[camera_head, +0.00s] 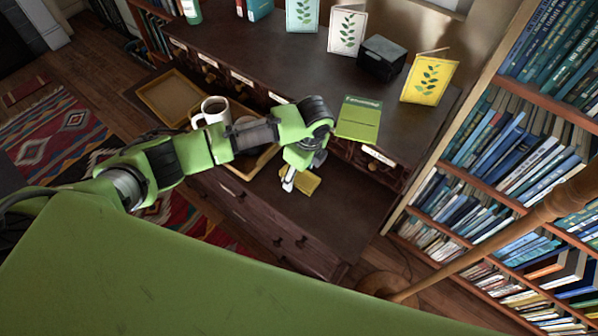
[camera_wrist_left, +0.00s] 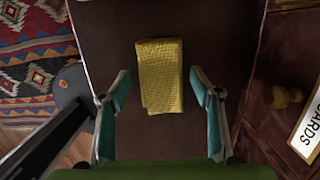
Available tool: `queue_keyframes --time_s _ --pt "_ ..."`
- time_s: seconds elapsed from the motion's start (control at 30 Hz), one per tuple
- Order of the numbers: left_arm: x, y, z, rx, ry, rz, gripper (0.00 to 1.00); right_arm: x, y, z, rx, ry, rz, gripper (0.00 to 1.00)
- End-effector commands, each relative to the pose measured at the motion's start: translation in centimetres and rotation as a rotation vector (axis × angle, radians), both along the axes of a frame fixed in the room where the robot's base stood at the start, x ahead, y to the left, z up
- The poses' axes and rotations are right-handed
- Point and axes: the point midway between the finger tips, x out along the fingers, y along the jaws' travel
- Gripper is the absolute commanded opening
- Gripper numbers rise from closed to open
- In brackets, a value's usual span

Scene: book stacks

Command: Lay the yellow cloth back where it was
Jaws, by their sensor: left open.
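The yellow cloth (camera_wrist_left: 160,78) lies folded on the dark wooden surface (camera_wrist_left: 210,30), straight ahead between the fingers in the left wrist view. In the head view the cloth (camera_head: 306,182) shows partly, beside my left gripper (camera_head: 289,181). My left gripper (camera_wrist_left: 160,115) is open, with its teal finger pads apart on either side of the cloth's lower end. Nothing shows between the pads that they touch. I cannot tell the exact height of the fingertips above the cloth. My right gripper is not in view.
A white mug (camera_head: 210,112) with dark contents stands near my left arm, by a wooden tray (camera_head: 172,97). A green book (camera_head: 359,120) lies at the upper level's edge. Cards and a black box (camera_head: 381,58) stand behind. The surface right of the cloth is clear.

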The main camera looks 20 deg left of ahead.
Motion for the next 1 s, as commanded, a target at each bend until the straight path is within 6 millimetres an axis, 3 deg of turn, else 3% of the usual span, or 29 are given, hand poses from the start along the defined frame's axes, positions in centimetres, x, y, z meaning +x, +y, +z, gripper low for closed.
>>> queue_keyframes --time_s 0.5,0.7,1.0 --pt "-0.4 -1.5 9.8 -0.003 -0.004 -0.001 0.58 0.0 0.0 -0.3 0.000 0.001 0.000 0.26" --pt "-0.6 -1.7 11.5 0.000 -0.001 0.001 0.58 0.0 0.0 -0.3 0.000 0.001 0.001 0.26" --pt "-0.6 -1.7 11.7 -0.001 -0.001 0.000 0.58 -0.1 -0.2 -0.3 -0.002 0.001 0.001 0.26"
